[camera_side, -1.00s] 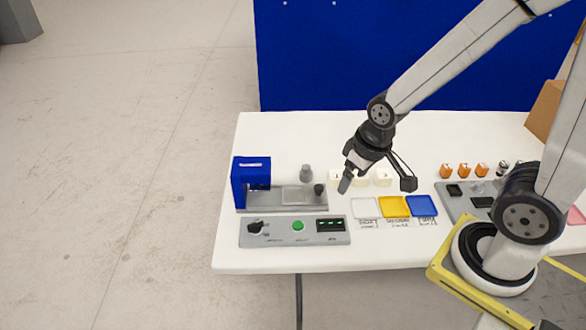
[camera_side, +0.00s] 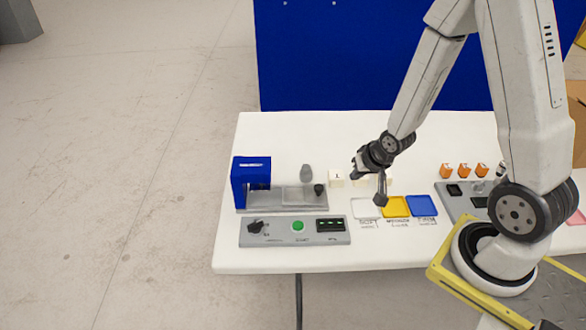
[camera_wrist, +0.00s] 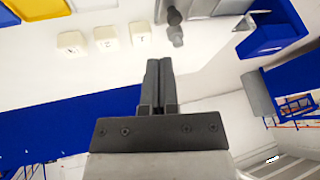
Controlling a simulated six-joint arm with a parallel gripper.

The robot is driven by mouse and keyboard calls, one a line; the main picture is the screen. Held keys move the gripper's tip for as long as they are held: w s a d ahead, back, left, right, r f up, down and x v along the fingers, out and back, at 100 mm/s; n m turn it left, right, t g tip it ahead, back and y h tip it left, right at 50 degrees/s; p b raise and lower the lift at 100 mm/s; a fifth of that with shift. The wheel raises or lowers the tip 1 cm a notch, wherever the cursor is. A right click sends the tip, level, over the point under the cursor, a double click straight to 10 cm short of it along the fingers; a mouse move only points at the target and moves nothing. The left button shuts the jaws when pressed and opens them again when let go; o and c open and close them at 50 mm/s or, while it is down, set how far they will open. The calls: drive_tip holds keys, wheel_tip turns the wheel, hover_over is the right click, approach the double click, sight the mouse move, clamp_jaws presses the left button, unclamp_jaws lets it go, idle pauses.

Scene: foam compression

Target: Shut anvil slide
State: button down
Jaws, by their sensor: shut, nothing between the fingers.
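The anvil slide (camera_side: 297,196) is a grey plate on the bed of the blue press (camera_side: 250,172), drawn out to the right of the press. A dark round knob (camera_side: 319,189) stands at its right end. In the wrist view the blue press (camera_wrist: 272,32) is at the upper right, and the dark knob (camera_wrist: 174,16) is at top centre. My gripper (camera_side: 356,167) is shut and empty, above the table to the right of the slide and apart from it. Its shut fingers also show in the wrist view (camera_wrist: 159,72).
Several white foam blocks (camera_side: 336,178) stand behind the white, yellow (camera_side: 395,206) and blue trays. A grey weight-like piece (camera_side: 306,172) stands behind the slide. A control panel (camera_side: 295,231) with a green button lies in front of the press. Orange pieces (camera_side: 463,170) stand at the right.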

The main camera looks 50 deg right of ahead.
drive_tip(key=d+f+m+t, duration=0.2)
drive_tip(key=d+f+m, duration=0.2)
drive_tip(key=f, duration=0.1)
drive_tip(key=shift+s, duration=0.25)
approach(323, 192)
drive_tip(key=d+f, duration=0.2)
drive_tip(key=f, duration=0.1)
drive_tip(key=shift+s+d+f, duration=0.2)
drive_tip(key=shift+s+f, duration=0.05)
drive_tip(key=shift+s, duration=0.15)
drive_tip(key=shift+w+a+f, duration=0.1)
drive_tip(key=shift+w+a, duration=0.1)
drive_tip(key=shift+w, duration=0.25)
drive_tip(key=shift+w+a, duration=0.25)
drive_tip(key=shift+w, duration=0.2)
drive_tip(key=shift+w+a, duration=0.25)
drive_tip(key=shift+w, duration=0.25)
drive_tip(key=shift+w+a, duration=0.3)
drive_tip(key=shift+w, duration=0.15)
